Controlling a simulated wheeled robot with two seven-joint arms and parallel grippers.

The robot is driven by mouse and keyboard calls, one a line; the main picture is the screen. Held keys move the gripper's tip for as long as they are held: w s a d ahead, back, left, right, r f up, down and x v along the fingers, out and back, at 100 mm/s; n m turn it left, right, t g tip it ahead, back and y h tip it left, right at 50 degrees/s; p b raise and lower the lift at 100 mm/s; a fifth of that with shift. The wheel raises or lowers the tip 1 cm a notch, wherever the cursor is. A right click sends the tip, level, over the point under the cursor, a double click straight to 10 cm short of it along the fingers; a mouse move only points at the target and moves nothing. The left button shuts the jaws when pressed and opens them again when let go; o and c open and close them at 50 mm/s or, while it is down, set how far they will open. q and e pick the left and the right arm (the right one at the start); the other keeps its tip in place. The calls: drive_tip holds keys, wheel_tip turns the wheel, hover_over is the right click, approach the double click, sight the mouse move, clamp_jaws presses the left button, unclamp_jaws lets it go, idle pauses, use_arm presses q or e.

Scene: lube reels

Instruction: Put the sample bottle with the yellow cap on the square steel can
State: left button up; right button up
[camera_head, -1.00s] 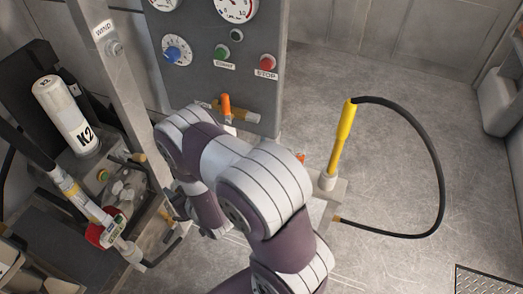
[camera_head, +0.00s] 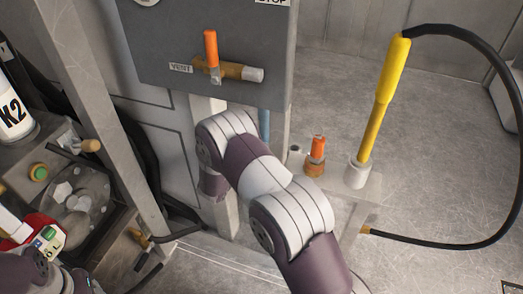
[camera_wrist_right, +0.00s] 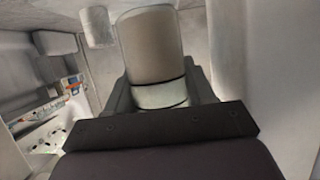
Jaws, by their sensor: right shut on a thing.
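In the right wrist view my right gripper (camera_wrist_right: 160,96) is shut on a grey-beige, bottle-like cylinder (camera_wrist_right: 150,45) with a paler band near the fingers. No yellow cap shows on it, so I cannot tell whether it is the sample bottle. In the head view my right arm reaches up the middle, and its hand is hidden behind the arm. Part of my left arm shows at the lower left; its gripper is not in clear view. I cannot make out the square steel can in either view.
A grey panel (camera_head: 150,60) with an orange-handled valve (camera_head: 211,52) stands ahead. A yellow-handled wand (camera_head: 386,85) with a black hose stands at right, beside an orange-topped fitting (camera_head: 317,155). A K2 canister (camera_head: 12,110) and machinery are at left. Open floor lies at right.

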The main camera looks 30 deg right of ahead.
drive_tip(key=w+d+b, duration=0.4)
drive_tip(key=w+d, duration=0.5)
drive_tip(key=d, duration=0.1)
wheel_tip(320, 180, down, 8)
drive_tip(key=b, duration=0.5)
drive_tip(key=shift+s+d+r, duration=0.1)
drive_tip(key=shift+r, duration=0.1)
drive_tip(key=shift+d, duration=0.1)
drive_tip(key=shift+r, duration=0.3)
drive_tip(key=shift+f, duration=0.1)
